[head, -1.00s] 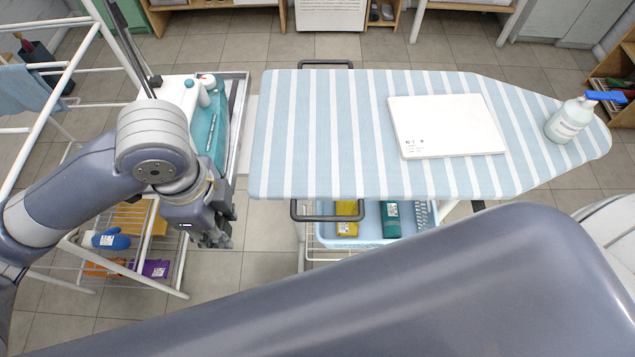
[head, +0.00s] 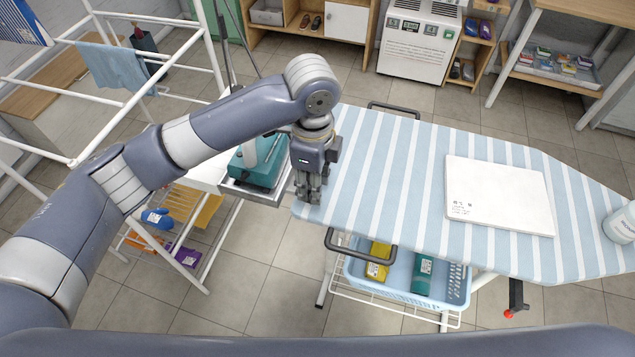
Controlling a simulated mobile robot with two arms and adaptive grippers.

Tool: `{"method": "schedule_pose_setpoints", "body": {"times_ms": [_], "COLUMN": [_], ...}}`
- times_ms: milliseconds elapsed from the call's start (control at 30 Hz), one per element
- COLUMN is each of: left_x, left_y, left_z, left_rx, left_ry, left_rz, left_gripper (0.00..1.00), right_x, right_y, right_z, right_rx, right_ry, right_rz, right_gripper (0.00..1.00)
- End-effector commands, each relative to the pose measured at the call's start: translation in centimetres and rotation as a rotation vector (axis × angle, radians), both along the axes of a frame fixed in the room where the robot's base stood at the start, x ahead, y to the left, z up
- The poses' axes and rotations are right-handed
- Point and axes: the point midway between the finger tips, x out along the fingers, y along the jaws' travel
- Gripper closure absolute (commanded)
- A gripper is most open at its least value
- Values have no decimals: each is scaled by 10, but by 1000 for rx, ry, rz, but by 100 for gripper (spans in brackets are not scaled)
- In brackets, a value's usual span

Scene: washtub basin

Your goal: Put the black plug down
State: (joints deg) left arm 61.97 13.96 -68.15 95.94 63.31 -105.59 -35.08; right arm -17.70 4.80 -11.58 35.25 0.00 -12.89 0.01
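I cannot make out the black plug in the head view. My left gripper (head: 308,188) points down at the left end of the blue-and-white striped ironing board (head: 385,170), beside the metal-edged stand with the teal item. Its dark fingers are small and close to each other. I cannot tell whether they are open or shut, or whether something dark is between them. My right gripper is out of view.
A blue basket (head: 400,276) with packets sits underneath. A teal item (head: 256,165) rests on the metal-edged stand. A white drying rack (head: 150,100) stands left.

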Motion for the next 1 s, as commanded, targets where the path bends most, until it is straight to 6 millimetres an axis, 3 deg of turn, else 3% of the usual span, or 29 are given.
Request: {"method": "schedule_pose_setpoints", "body": {"times_ms": [267,533,867,900,967,1000], "left_x": [13,13,13,13,13,13], "left_y": [-9,-7,-8,-8,-8,-8], "left_z": [-5,-35,-40,-40,-40,-40], "left_rx": [1,1,0,0,0,0], "left_ry": [2,1,1,0,0,0], "left_rz": [0,0,0,1,0,0], "left_gripper": [93,93,93,64,51,49], "right_x": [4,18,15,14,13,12], "right_y": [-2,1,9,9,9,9], "right_z": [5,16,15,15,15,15], "right_rx": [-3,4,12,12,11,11], "right_ry": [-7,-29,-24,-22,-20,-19], "right_rz": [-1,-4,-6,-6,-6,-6], "right_gripper": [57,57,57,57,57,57]}}
